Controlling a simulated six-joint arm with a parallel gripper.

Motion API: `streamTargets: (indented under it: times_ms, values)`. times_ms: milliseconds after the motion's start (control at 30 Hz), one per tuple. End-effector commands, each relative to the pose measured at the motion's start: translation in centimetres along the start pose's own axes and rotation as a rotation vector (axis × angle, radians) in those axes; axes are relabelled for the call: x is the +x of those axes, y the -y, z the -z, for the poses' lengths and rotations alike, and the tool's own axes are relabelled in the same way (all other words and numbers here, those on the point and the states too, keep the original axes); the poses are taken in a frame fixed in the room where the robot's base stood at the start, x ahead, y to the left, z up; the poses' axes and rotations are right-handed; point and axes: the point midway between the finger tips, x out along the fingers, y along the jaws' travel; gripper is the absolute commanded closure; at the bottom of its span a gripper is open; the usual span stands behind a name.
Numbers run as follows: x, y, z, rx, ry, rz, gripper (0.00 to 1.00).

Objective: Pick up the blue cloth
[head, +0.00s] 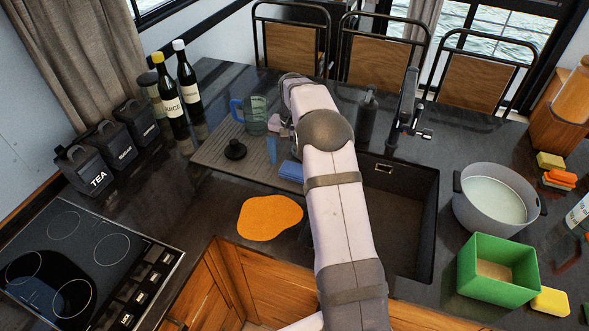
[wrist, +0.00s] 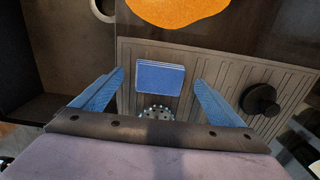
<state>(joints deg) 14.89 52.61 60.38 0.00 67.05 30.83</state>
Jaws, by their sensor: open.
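The blue cloth (head: 291,171) is a small folded rectangular pad lying on the grey ribbed drainboard, left of the sink. It also shows in the wrist view (wrist: 160,76), flat and uncovered near the middle. My gripper (wrist: 160,80) is open, with one blue finger on each side of the cloth in the picture. The fingers appear above the board, and I see no contact with the cloth. In the head view my arm hides most of the gripper.
A black knob-like object (head: 235,150) and a mug (head: 255,115) stand beside the cloth. A round dotted thing (wrist: 156,113) lies close to it. An orange mat (head: 269,217) lies nearer me. The sink (head: 405,215) with its tap (head: 407,105) is right.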

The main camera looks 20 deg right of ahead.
Motion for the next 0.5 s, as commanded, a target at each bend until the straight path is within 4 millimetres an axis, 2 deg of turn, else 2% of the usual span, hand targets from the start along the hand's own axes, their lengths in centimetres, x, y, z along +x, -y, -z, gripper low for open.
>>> streamTargets:
  times_ms: [233,500]
  values:
    - [2.5,-0.1,-0.1,0.000,0.002,-0.001,0.08]
    - [2.9,-0.1,-0.1,0.000,-0.001,0.000,0.08]
